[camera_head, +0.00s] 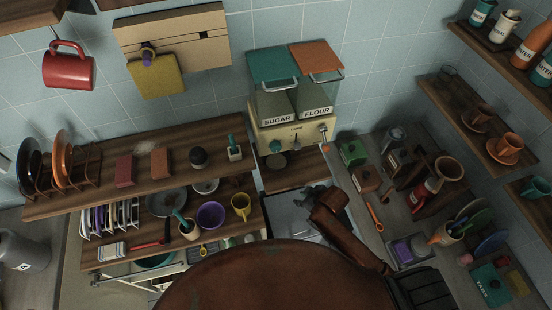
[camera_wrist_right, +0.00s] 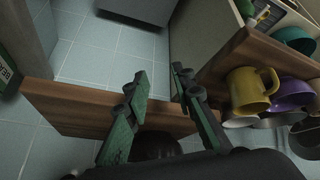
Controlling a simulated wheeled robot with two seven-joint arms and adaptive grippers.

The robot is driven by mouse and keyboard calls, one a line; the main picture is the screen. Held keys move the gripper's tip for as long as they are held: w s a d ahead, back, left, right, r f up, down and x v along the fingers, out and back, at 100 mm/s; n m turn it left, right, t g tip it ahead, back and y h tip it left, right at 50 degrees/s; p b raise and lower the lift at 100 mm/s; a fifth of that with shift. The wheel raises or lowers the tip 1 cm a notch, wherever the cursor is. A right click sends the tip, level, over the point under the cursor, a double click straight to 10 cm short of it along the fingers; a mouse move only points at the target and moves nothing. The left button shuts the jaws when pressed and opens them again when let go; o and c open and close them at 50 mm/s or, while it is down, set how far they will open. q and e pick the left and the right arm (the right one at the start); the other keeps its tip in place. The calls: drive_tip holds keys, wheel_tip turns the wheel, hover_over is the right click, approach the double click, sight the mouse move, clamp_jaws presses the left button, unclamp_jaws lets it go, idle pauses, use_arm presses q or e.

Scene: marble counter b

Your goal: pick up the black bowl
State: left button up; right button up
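A dark, rounded bowl (camera_wrist_right: 156,146), which I take to be the black bowl, shows partly at the bottom of the right wrist view. It is near the wooden board (camera_wrist_right: 70,108), and my gripper hides part of it. In the head view a dark round dish (camera_head: 275,160) sits on the small wooden shelf under the dispensers, probably the same bowl. My right gripper (camera_head: 312,192) is in front of that shelf. In the wrist view its two green fingers (camera_wrist_right: 161,72) are apart with nothing between them. My left gripper is not in view.
A yellow mug (camera_wrist_right: 252,88) and purple bowl (camera_wrist_right: 290,94) stand on the shelf at the right of the wrist view. Sugar and flour dispensers (camera_head: 295,88) are above the small shelf. The right counter holds an orange spoon (camera_head: 374,217) and several jars.

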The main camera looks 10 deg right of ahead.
drive_tip(key=a+r+n+p, duration=0.15)
drive_tip(key=a+r, duration=0.25)
drive_tip(key=r, duration=0.5)
drive_tip(key=n+p, duration=0.1)
drive_tip(key=n, duration=0.5)
approach(276, 161)
drive_tip(key=shift+y, duration=0.3)
drive_tip(key=a+f, duration=0.1)
drive_tip(key=s+a+f, duration=0.1)
drive_tip(key=f, duration=0.1)
drive_tip(key=a+f, duration=0.1)
drive_tip(key=shift+s+a+f, duration=0.25)
drive_tip(key=shift+a, duration=0.15)
drive_tip(key=shift+c, duration=0.2)
clamp_jaws()
